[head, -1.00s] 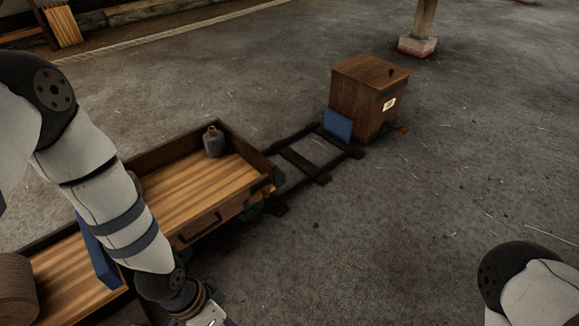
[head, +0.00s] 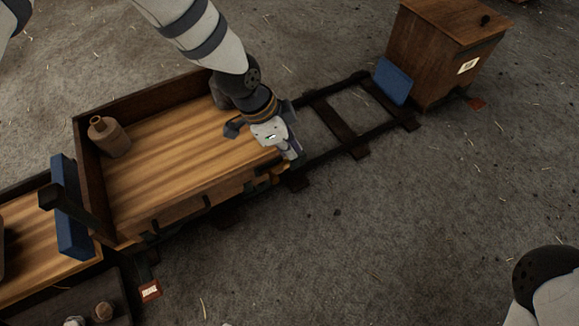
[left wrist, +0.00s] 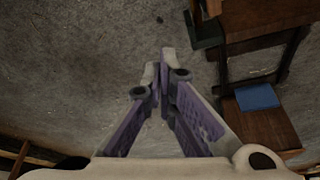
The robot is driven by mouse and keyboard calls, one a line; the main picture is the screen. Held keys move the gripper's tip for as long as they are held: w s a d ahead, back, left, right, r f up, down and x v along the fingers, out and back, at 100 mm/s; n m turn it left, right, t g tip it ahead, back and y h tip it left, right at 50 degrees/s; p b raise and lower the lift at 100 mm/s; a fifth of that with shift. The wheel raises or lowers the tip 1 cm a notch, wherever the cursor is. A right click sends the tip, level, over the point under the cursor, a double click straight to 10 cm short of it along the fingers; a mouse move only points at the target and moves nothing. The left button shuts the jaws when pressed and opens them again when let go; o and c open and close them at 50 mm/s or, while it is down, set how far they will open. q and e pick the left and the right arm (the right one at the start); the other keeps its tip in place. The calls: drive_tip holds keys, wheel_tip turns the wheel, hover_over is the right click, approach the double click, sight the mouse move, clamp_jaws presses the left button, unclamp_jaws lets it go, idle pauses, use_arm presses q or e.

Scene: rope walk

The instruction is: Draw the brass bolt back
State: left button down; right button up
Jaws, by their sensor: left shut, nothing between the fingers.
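A wooden cart (head: 180,150) stands on rails in the head view. A small brass-coloured piece (head: 268,178) shows at its right-hand front corner, partly hidden under my left gripper; I cannot tell for sure that it is the bolt, or its position. My left gripper (head: 292,153) is over that end of the cart, pointing down, shut and empty. In the left wrist view its fingers (left wrist: 160,68) meet over grey floor, with a dark wooden structure to the right. Contact with the brass piece cannot be made out. My right gripper is out of view.
A brown bottle (head: 108,137) stands in the cart's back left corner. A blue panel (head: 72,215) stands at its left end. A wooden cabinet (head: 440,55) with a blue board (head: 393,82) stands at the rails' far end.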

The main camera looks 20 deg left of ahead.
use_arm(q)
wheel_tip(320, 180, down, 10)
drive_tip(key=b, duration=0.4)
drive_tip(key=shift+a, duration=0.2)
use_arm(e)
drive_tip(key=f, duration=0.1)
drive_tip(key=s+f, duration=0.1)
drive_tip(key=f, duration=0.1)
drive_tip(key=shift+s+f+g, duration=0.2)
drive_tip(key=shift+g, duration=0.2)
use_arm(q)
drive_tip(key=shift+s, duration=0.15)
drive_tip(key=s+a+p, duration=0.1)
drive_tip(key=s+a, duration=0.1)
drive_tip(key=s, duration=0.1)
drive_tip(key=shift+s+a+f+p, duration=0.1)
drive_tip(key=shift+s+a+p, duration=0.05)
drive_tip(key=shift+a+p, duration=0.2)
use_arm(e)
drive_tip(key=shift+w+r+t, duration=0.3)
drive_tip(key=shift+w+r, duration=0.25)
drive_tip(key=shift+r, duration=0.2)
